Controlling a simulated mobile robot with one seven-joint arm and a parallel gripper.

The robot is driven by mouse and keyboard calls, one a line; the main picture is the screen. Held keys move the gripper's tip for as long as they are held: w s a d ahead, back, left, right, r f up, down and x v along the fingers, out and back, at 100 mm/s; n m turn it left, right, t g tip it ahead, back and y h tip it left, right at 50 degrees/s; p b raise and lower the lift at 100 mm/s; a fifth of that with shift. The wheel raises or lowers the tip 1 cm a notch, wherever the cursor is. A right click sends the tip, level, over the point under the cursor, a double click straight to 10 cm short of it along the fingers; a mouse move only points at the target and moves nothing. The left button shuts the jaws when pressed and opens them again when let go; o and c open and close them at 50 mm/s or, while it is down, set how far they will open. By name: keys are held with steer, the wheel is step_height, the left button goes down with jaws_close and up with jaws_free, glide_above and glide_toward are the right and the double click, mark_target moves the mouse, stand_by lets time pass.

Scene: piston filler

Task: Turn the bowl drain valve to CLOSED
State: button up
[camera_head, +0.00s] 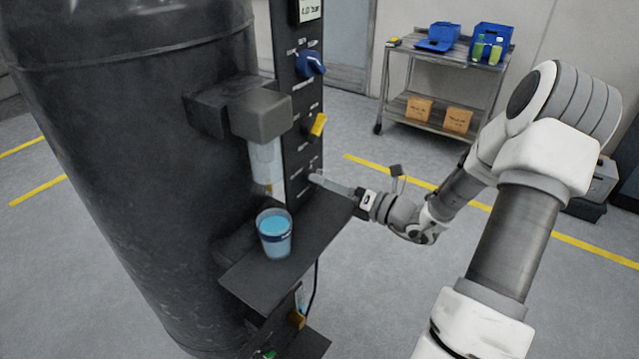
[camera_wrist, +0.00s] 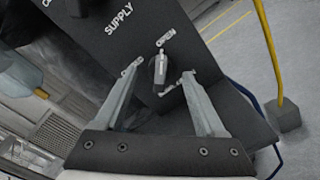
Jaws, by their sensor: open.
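A small dark valve handle (camera_wrist: 160,72) sits on the black panel in the wrist view. Its upper end points toward a white OPEN label (camera_wrist: 166,39). The valve's own name is not readable, so I cannot confirm it is the bowl drain valve. My gripper (camera_wrist: 163,78) is open, with one finger on each side of the handle; contact cannot be told. In the head view my gripper (camera_head: 318,179) is at the lower part of the panel, and the handle is not clearly visible there. A SUPPLY label (camera_wrist: 118,20) is above and left of the handle.
The panel also bears a blue knob (camera_head: 310,63) and a yellow handle (camera_head: 317,125). A cup of blue liquid (camera_head: 274,232) stands on a dark shelf (camera_head: 310,240) just below my gripper. A large dark tank (camera_head: 130,150) fills the left. A cart (camera_head: 450,75) stands behind.

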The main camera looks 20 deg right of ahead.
steer(key=shift+x, duration=1.15)
jaws_close()
